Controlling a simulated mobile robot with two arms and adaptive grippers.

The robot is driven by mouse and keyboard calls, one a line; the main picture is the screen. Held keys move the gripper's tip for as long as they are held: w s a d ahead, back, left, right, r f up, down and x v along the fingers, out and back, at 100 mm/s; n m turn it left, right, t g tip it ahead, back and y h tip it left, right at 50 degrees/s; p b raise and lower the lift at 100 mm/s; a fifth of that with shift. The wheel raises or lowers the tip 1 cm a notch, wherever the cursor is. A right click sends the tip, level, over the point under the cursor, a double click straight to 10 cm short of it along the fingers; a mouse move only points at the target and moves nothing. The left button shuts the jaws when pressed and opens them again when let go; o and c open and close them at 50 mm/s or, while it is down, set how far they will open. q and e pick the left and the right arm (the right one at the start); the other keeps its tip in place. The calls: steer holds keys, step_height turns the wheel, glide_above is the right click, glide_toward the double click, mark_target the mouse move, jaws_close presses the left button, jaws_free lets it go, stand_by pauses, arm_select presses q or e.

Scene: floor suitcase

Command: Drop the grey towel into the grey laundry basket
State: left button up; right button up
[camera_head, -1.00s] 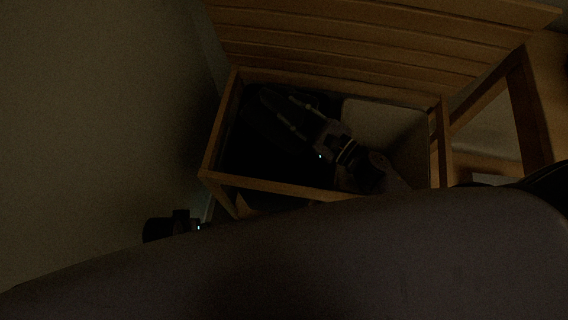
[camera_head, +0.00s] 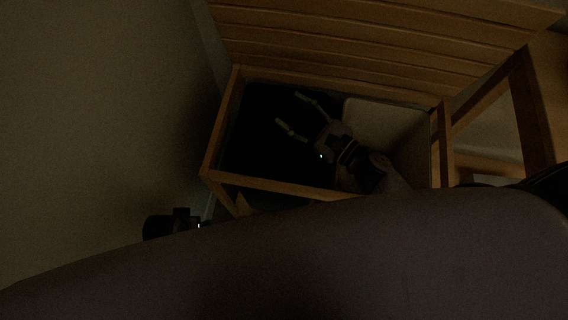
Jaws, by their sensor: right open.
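My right gripper (camera_head: 288,108) is open, its two fingers spread and empty above the dark left compartment of a wood-framed laundry basket (camera_head: 265,184). The basket has a near-black compartment on the left and a pale grey compartment (camera_head: 385,125) on the right. My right forearm passes over the pale one. I cannot make out the grey towel now; the inside of the dark compartment is too dark to show what lies in it. My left gripper (camera_head: 172,228) is a dark shape at the lower left, and its fingers cannot be made out.
A slatted wooden lid or panel (camera_head: 370,35) rises behind the basket, with a wooden support (camera_head: 530,110) at the right. A plain wall or floor surface (camera_head: 90,120) fills the left. The light is very dim.

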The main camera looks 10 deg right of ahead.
steer(key=v, duration=1.2)
